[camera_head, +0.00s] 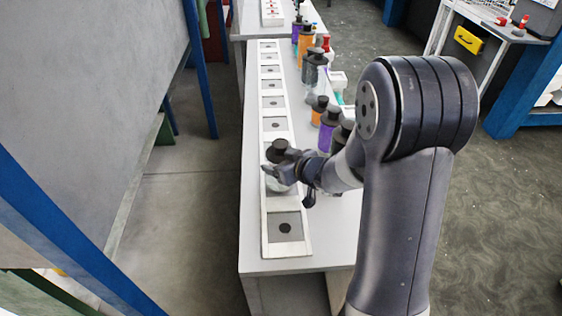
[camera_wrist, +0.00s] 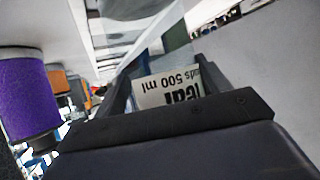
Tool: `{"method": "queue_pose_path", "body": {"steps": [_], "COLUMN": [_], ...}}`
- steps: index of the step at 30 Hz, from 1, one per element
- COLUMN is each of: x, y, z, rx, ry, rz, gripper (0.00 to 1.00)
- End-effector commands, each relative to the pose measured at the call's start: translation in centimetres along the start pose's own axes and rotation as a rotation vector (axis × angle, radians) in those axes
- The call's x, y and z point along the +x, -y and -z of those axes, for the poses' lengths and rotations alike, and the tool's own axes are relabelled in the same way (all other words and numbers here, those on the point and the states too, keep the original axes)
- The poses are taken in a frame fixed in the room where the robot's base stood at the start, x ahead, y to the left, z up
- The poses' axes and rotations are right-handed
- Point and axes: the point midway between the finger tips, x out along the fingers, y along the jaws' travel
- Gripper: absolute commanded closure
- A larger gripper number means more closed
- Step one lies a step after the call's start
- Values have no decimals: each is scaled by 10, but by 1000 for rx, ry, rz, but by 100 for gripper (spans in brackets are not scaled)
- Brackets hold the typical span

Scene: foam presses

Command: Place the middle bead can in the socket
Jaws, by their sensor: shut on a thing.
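My gripper (camera_head: 282,174) is shut on a clear bead can (camera_head: 278,151) with a black lid. The can is upright or nearly so, over the white socket strip (camera_head: 264,232), behind its nearest socket (camera_head: 286,226). I cannot tell whether the can's base touches the strip; the gripper hides part of it. In the wrist view my gripper's fingers (camera_wrist: 166,84) flank the can's pale label (camera_wrist: 170,90), with "clear" and "500 ml" partly readable. The nearest socket is empty, with a dark round spot in its middle.
A purple can (camera_head: 329,129) and an orange can (camera_head: 319,106) stand right of the strip; a purple can (camera_wrist: 27,98) is close on the left in the wrist view. More cans stand farther back. A blue post (camera_head: 200,70) rises left of the table (camera_head: 252,130).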

Motion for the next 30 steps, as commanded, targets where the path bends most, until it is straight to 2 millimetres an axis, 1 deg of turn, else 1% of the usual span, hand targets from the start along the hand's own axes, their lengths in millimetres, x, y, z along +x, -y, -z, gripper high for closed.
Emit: {"method": "queue_pose_path", "body": {"steps": [1, 9, 15, 19, 23, 30], "x": [1, 0, 0, -3, -19, -67], "y": [0, 0, 0, 0, -1, -1], "z": [-2, -1, -1, 3, 3, 3], "rx": [0, 0, 0, 0, 1, 1], "ry": [0, 0, 0, 0, -1, -2], "rz": [0, 0, 0, 0, -2, -5], "gripper": [28, 7, 7, 7, 7, 7]}}
